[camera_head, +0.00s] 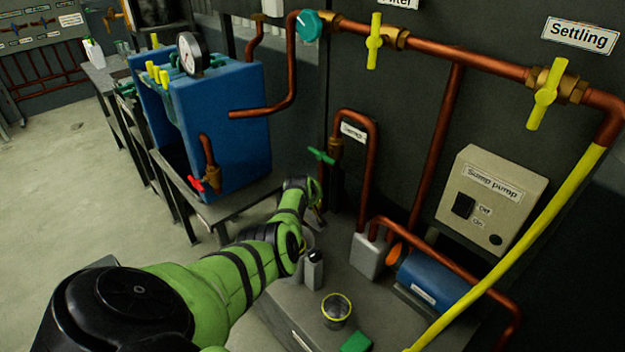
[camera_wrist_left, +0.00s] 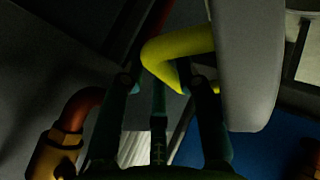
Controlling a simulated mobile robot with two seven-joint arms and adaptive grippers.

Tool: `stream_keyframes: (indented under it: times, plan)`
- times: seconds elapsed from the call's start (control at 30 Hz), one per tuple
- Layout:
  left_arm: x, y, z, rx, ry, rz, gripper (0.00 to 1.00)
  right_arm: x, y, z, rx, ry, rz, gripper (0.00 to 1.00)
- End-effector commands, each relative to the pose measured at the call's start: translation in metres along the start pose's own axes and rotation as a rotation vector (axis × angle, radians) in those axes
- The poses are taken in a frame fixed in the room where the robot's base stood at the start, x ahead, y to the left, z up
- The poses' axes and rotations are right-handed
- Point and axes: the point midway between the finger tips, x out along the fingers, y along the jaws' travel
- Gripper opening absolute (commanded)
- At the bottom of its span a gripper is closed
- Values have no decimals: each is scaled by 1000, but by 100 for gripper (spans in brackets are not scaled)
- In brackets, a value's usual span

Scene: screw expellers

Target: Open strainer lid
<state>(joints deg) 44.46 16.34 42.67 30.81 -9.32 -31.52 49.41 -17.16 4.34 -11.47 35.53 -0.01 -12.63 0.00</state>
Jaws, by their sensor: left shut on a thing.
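My left gripper (camera_head: 318,200) is at the end of the green arm, low beside the sump pipe; its fingers are hard to make out there. The handle runs to a large grey body (camera_wrist_left: 250,65) at the right. I take the handle and body to be part of the strainer lid, but the strainer cannot be clearly picked out in the head view. My right gripper is not in view.
A yellow-rimmed cup (camera_head: 336,309), a green block (camera_head: 356,342) and a small grey bottle (camera_head: 314,271) stand on the low bench. A grey box (camera_head: 369,255) and blue pump (camera_head: 432,280) are to the right. A blue tank (camera_head: 240,120) stands behind the arm.

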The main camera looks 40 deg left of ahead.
Motion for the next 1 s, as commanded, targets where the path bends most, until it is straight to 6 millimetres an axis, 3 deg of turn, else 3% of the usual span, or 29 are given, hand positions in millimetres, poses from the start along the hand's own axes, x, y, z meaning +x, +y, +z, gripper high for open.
stream_keyframes:
  times: [0.03,0.67,0.7,1.0]
  plan:
    - [0,11,7,-14,-3,31,0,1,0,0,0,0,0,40]
    - [0,11,7,-12,-3,30,0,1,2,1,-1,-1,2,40]
    - [0,11,7,-12,-3,30,32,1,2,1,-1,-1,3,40]
    - [1,6,9,-11,-8,20,32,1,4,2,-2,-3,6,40]
